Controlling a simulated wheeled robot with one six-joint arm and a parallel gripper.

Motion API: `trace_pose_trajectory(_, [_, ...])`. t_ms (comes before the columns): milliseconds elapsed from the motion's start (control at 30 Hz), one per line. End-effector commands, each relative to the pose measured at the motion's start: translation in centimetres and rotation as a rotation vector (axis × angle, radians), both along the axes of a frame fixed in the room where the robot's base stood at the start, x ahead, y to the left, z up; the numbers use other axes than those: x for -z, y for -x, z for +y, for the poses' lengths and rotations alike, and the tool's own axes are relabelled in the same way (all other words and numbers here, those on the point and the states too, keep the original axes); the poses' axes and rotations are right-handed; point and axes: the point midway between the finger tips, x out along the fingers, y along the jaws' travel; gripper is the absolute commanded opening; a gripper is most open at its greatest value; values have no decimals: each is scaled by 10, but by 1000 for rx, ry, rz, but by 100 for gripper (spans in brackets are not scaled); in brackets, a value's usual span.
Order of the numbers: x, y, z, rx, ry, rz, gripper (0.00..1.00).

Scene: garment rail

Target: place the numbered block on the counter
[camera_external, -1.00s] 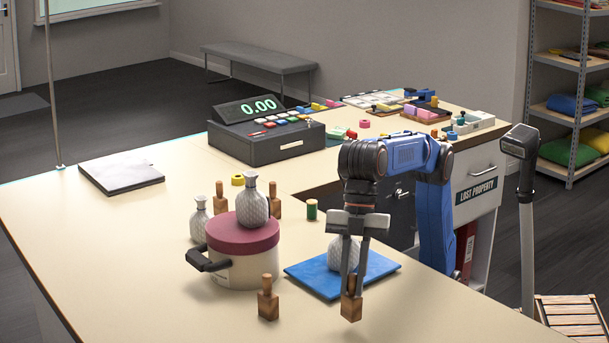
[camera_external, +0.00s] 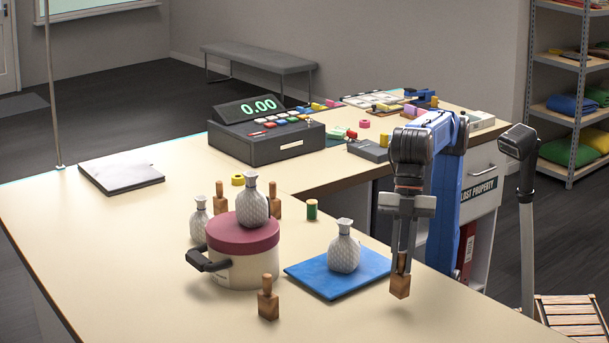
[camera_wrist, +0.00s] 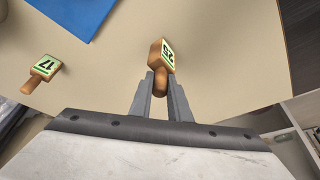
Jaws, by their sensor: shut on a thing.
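My gripper (camera_external: 402,262) is shut on a wooden block (camera_external: 400,287), held by its peg, near the counter's right edge. In the wrist view the held block (camera_wrist: 161,56) shows a green label that reads 25, between my fingertips (camera_wrist: 160,88). From these views I cannot tell whether its underside touches the counter (camera_external: 350,315). Another block (camera_external: 268,304) stands at the counter's front; a block labelled 17 (camera_wrist: 42,70) shows in the wrist view.
A grey patterned bottle (camera_external: 344,248) stands on a blue mat (camera_external: 312,278), left of my gripper. A lidded pot (camera_external: 243,265) carries another bottle (camera_external: 252,205). Two more wooden blocks stand behind it. A black scanner on a post (camera_external: 526,200) is at right.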

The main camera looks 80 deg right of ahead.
Motion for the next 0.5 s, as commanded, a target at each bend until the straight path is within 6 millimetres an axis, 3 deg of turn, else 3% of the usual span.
trace_pose_trajectory(267, [-3, 2, -1, 0, -2, 0, 0])
trace_pose_trajectory(500, [-46, 1, 0, -1, -4, -2, 0])
